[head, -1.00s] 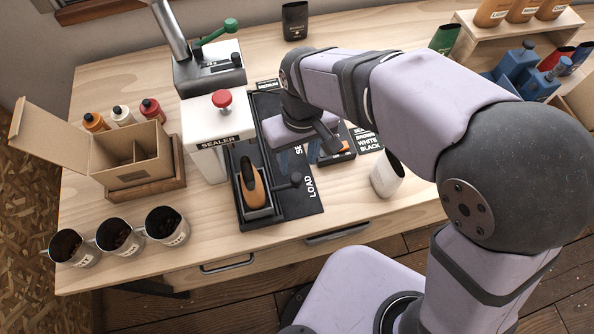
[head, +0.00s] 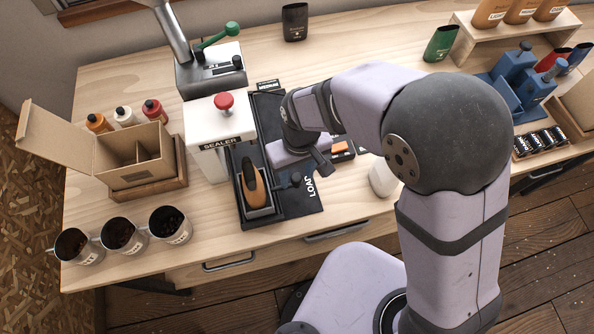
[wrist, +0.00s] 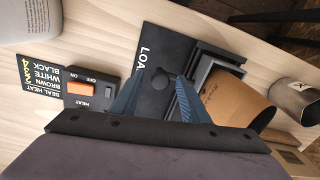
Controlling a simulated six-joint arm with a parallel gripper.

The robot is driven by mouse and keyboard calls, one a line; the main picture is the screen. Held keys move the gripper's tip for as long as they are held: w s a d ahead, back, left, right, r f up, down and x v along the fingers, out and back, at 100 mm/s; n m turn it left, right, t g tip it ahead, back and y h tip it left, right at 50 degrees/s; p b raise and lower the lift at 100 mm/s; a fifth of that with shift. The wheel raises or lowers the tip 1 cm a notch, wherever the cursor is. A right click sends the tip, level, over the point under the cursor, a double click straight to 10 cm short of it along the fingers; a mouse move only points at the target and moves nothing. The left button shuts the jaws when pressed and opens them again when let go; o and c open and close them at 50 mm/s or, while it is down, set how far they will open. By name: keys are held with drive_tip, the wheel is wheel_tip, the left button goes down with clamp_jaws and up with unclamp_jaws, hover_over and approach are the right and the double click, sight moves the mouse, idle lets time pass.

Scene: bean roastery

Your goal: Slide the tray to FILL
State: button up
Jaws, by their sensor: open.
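The dark tray (head: 262,212) sits at the front of the black track, beside the word LOAD (head: 306,187). An open brown pouch (head: 254,184) stands in it. The wrist view also shows the tray (wrist: 214,62) and the pouch (wrist: 238,98). A dark round knob (wrist: 160,79) is between the blue fingers of my gripper (wrist: 158,92). My fingers are open with gaps on both sides of the knob. In the head view my gripper (head: 290,178) is low at the tray's right side, with its fingers mostly hidden. No FILL label is readable.
The white sealer (head: 212,140) with a red knob stands left of the track. A dispenser with a green handle (head: 218,42) stands behind it. Metal cups (head: 122,238) stand front left.

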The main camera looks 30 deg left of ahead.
clamp_jaws()
drive_tip(key=shift+w+a, duration=0.1)
drive_tip(key=shift+a, duration=0.05)
drive_tip(key=w+a+p, duration=0.1)
drive_tip(key=w+a, duration=1.1)
drive_tip(key=shift+w+a, duration=0.1)
drive_tip(key=shift+w, duration=0.05)
idle(0.4)
unclamp_jaws()
drive_tip(key=shift+r, duration=0.1)
